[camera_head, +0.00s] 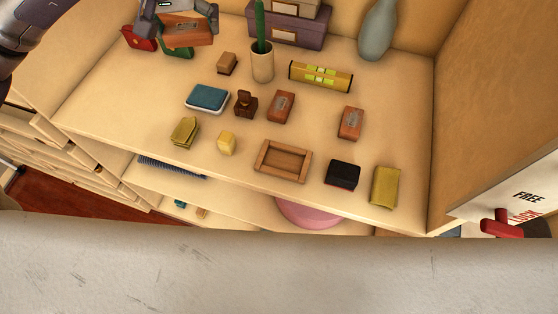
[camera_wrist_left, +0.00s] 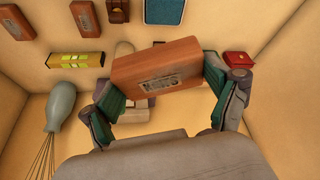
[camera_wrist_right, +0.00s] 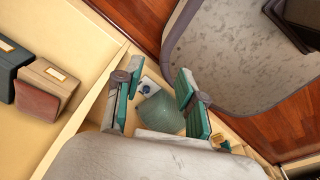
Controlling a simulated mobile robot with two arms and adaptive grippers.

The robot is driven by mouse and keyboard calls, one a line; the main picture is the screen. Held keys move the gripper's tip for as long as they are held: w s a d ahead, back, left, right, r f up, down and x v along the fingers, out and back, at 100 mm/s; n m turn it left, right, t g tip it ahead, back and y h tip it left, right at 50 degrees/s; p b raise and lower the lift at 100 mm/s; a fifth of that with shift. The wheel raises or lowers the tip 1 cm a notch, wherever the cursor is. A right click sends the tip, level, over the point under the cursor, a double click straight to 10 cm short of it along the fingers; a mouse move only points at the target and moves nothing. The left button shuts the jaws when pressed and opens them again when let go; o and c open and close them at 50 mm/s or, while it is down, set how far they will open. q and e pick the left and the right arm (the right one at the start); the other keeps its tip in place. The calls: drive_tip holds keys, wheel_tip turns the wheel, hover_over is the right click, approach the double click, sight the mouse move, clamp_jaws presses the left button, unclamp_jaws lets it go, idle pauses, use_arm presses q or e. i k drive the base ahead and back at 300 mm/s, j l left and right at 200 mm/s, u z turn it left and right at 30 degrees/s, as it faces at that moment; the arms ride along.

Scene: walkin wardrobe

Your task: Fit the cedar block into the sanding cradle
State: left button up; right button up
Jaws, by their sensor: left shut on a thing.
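A reddish-brown cedar block (camera_head: 189,33) with a grey label is held by my left gripper (camera_head: 178,10) above the shelf's back left. In the left wrist view the block (camera_wrist_left: 155,68) sits tilted between the two green-padded fingers (camera_wrist_left: 163,84). The sanding cradle (camera_head: 283,176), a shallow wooden frame, lies empty near the shelf's front edge. Two similar labelled reddish blocks (camera_head: 281,106) (camera_head: 351,123) lie on the shelf behind it. My right gripper (camera_wrist_right: 151,86) is open and empty in the right wrist view, and it is outside the head view.
A black-topped block (camera_head: 343,174) and olive cloth (camera_head: 385,187) lie right of the cradle; a yellow block (camera_head: 227,142) lies left. A stamp (camera_head: 245,104), blue pad (camera_head: 208,98), cup (camera_head: 262,65), level (camera_head: 320,77) and vase (camera_head: 377,32) stand farther back.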

sight(284, 162)
drive_tip(key=k+j+z, duration=0.45)
drive_tip(key=z, duration=0.25)
drive_tip(key=k+j+z, duration=0.1)
drive_tip(key=k+z, duration=0.2)
